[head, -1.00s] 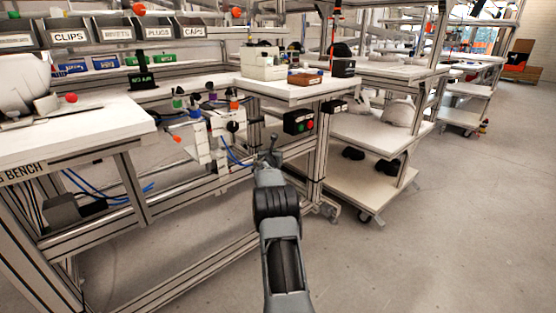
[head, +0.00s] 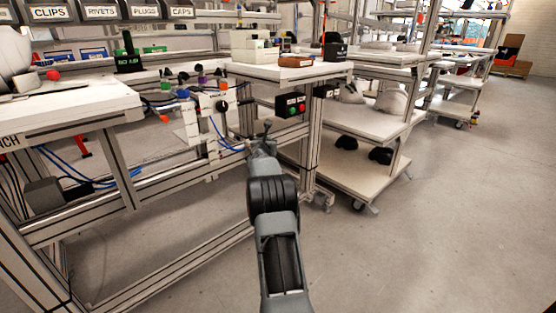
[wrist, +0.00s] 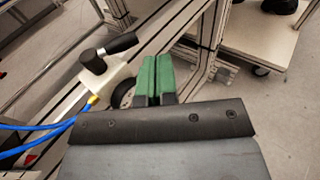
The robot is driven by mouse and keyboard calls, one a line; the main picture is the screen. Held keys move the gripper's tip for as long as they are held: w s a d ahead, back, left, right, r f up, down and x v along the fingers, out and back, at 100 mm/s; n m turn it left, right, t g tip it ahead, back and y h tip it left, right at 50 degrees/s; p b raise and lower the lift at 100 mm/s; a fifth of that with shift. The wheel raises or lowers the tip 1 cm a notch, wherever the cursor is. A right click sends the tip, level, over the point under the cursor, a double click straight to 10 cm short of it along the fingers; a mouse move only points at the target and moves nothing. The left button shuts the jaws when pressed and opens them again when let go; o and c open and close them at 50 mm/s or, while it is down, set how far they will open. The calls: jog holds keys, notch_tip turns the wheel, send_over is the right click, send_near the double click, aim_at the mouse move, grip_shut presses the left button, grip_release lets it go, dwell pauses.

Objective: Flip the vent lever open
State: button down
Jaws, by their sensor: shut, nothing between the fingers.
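A black lever (wrist: 110,48) with a round hub and a cylindrical grip is mounted on a white block in the wrist view. A brass fitting and blue hoses join that block. In the head view, what looks like the same black lever (head: 222,105) sits on the white valve fixture under the bench shelf. I cannot read any vent label. My gripper shows green fingers (wrist: 157,75) pressed together and empty, to the right of the lever and apart from it. In the head view my gripper (head: 267,128) is small and partly hidden by my wrist.
Coloured knobs (head: 200,83) crowd the top of the fixture. A black box with red and green buttons (head: 290,105) hangs to the right. Frame posts stand close to the arm. A wheeled shelf cart (head: 350,178) is further right. Open floor (head: 440,210) lies at the right.

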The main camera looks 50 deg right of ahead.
jog(key=s+a+r, duration=0.1)
jog(key=s+a, duration=0.2)
jog(key=s, duration=0.6)
jog(key=shift+s+a, duration=0.2)
jog(key=shift+a, duration=0.15)
jog(key=shift+r, duration=0.1)
